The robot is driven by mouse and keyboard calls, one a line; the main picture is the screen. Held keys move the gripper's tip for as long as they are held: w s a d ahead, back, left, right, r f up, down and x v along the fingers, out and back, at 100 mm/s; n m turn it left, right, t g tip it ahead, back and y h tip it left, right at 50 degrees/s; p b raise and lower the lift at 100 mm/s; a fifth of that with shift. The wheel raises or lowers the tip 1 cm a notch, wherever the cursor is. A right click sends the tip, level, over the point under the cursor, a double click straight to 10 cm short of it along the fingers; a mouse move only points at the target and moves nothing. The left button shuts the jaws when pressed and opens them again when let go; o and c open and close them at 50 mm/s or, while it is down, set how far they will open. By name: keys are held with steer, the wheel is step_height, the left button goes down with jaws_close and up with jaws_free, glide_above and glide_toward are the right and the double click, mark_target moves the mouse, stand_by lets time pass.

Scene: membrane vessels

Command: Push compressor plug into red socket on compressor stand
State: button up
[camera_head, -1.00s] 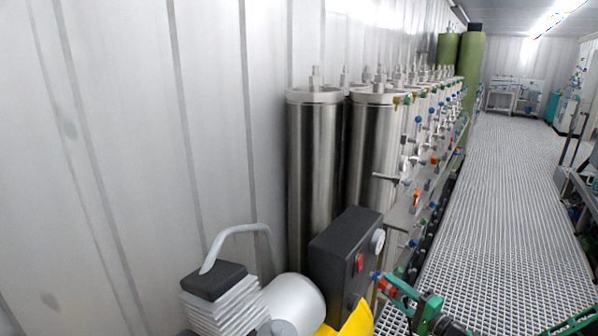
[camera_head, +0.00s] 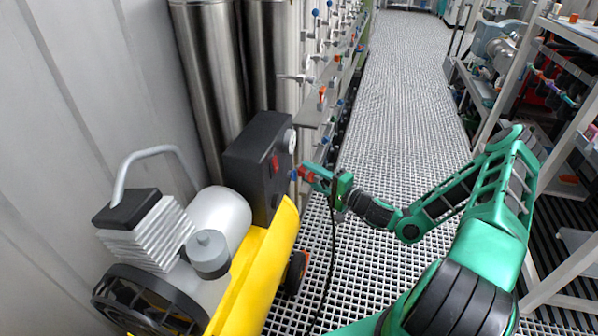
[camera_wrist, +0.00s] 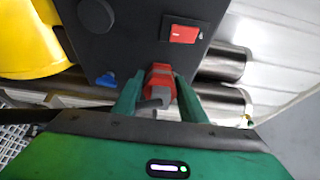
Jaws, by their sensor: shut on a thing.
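The red plug (camera_wrist: 160,78) is between the two green fingers of my gripper (camera_wrist: 158,90) in the wrist view, with a grey part at its near end. My gripper is shut on it. The plug points at the dark face of the compressor's control box (camera_wrist: 135,45); its front end is at or very near that face. The red socket cannot be told apart behind the plug, so I cannot tell if it is seated. In the head view my gripper (camera_head: 312,177) holds the red plug (camera_head: 304,173) right beside the box (camera_head: 257,150).
The box carries a red switch (camera_wrist: 184,30), a black knob (camera_wrist: 97,15) and a blue fitting (camera_wrist: 107,79). The yellow compressor (camera_head: 262,270) stands left of my arm. A black cable (camera_head: 331,265) hangs to the floor. Steel vessels (camera_head: 205,80) stand behind. The grating aisle (camera_head: 385,100) is open.

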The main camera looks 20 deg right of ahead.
steer(key=s+d+f+m+h, duration=0.2)
steer(key=d+m+h, duration=0.2)
steer(key=d, duration=0.9)
steer(key=s+d+f+m+h, duration=0.3)
steer(key=d+h, duration=0.5)
steer(key=d, duration=0.5)
steer(key=s+d+f+m+h, duration=0.2)
steer(key=d+m+h, duration=0.3)
steer(key=d, duration=0.8)
steer(key=shift+s+f+g+h, duration=0.35)
steer(key=shift+f+h, duration=0.25)
steer(key=shift+h, duration=0.1)
